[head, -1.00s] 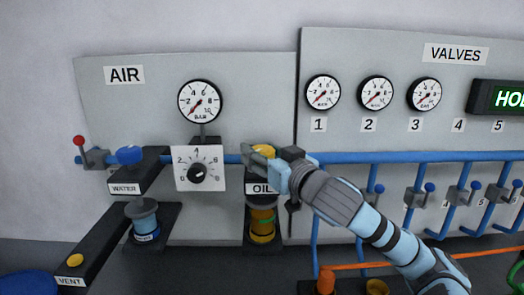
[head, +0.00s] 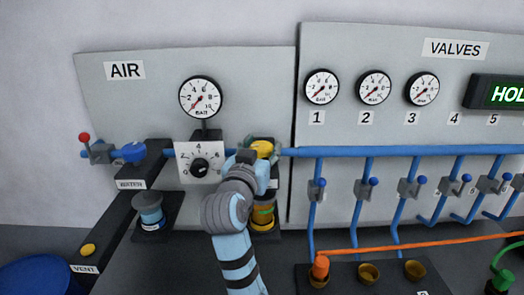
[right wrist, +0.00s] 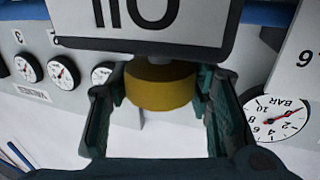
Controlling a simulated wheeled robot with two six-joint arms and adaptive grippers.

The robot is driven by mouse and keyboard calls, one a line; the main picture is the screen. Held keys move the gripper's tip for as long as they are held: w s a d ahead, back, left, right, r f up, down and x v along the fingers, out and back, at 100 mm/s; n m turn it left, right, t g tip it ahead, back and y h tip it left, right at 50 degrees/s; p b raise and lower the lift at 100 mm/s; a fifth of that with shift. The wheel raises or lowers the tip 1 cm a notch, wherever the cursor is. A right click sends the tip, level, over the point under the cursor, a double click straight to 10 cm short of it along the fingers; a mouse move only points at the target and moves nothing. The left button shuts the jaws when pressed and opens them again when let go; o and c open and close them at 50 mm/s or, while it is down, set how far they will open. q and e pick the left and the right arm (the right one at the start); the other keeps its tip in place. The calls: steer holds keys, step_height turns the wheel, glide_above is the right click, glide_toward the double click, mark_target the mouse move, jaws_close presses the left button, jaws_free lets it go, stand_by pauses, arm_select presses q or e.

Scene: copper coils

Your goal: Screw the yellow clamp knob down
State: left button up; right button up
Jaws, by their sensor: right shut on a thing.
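The yellow clamp knob (head: 262,147) sits on top of the black OIL block, right of the white dial. In the right wrist view, which is upside down, the knob (right wrist: 160,86) shows as a short yellow cylinder against the OIL block (right wrist: 150,22). My right gripper (head: 250,156) comes up from below in the head view and hides most of the OIL label. Its two fingers (right wrist: 158,95) lie on either side of the knob and are shut on it. Below the block, the yellow oil bowl (head: 262,215) is partly hidden by my arm. My left gripper is not in view.
The white dial (head: 200,162) stands close left of my right gripper. The WATER unit's blue knob (head: 129,152) is farther left, and the yellow VENT button (head: 88,250) is lower left. A blue pipe (head: 400,151) with valves runs right.

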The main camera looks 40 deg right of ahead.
steer(key=m+g+h+b, duration=0.1)
steer(key=m+g+b, duration=0.1)
steer(key=g, duration=0.1)
steer(key=m+g+h+b, duration=0.1)
steer(key=m+g+h, duration=0.1)
steer(key=g, duration=0.1)
steer(key=shift+f+m+g+b, duration=0.15)
steer(key=shift+m+g+b, duration=0.15)
steer(key=shift+b, duration=0.05)
steer(key=m+g+b, duration=0.1)
steer(key=m+g, duration=0.1)
steer(key=g, duration=0.2)
steer(key=shift+m, duration=0.3)
steer(key=m+g, duration=0.1)
steer(key=g, duration=0.1)
steer(key=m+g, duration=0.1)
steer(key=g, duration=0.1)
steer(key=shift+r+m, duration=0.2)
steer(key=shift+m, duration=0.1)
steer(key=shift+m+g, duration=0.3)
steer(key=shift+g, duration=0.2)
steer(key=shift+f+g, duration=0.1)
steer(key=shift+g, duration=0.2)
steer(key=o, duration=1.2)
